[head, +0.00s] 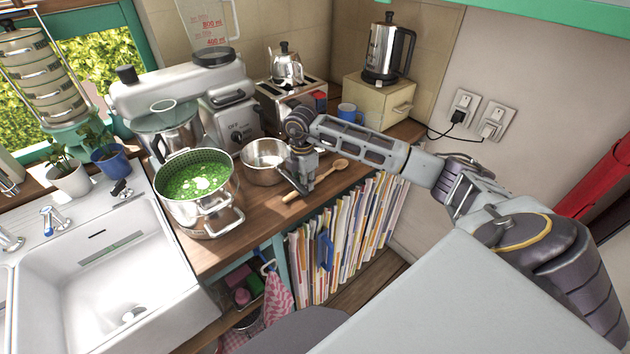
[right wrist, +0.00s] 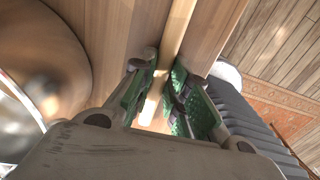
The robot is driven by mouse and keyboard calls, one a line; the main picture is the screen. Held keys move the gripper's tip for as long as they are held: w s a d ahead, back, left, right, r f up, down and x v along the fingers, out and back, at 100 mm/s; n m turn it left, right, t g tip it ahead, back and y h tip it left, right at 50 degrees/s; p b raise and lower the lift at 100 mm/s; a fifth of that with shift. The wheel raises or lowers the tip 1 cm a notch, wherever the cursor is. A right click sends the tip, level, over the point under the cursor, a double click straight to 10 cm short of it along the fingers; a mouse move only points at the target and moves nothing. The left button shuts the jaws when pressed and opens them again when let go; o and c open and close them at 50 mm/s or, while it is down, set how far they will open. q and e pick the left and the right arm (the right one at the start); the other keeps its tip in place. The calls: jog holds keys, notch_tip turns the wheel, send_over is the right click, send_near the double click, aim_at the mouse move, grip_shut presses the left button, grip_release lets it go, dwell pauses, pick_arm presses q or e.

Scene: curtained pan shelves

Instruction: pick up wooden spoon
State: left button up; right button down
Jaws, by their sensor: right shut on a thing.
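The wooden spoon (head: 324,175) lies on the wooden counter (head: 262,205), close to its front edge, with its bowl end toward the back right. My right gripper (head: 303,187) points down over its handle. In the right wrist view the spoon's handle (right wrist: 170,60) runs between the green-padded fingers of my right gripper (right wrist: 170,105), which are shut on it. The spoon still appears to be at counter level; I cannot tell whether it touches the surface. My left gripper is not in view.
A small steel pot (head: 264,162) stands just left of my right gripper. A large pot with green soup (head: 198,182) is further left, by the sink (head: 110,270). A toaster (head: 280,98) and a blue mug (head: 346,112) stand behind. Books (head: 345,240) fill the shelf below.

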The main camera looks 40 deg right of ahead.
jog(key=shift+r+b, duration=0.55)
jog(key=shift+r, duration=1.25)
pick_arm(q)
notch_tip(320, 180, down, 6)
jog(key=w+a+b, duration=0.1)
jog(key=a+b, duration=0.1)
jog(key=b, duration=0.2)
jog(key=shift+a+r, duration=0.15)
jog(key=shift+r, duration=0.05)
pick_arm(e)
jog(key=s+d, duration=1.1)
jog(key=d, duration=0.2)
jog(key=shift+s+d, duration=0.3)
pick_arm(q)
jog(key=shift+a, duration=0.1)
pick_arm(e)
jog(key=c, duration=2.1)
grip_release()
grip_shut()
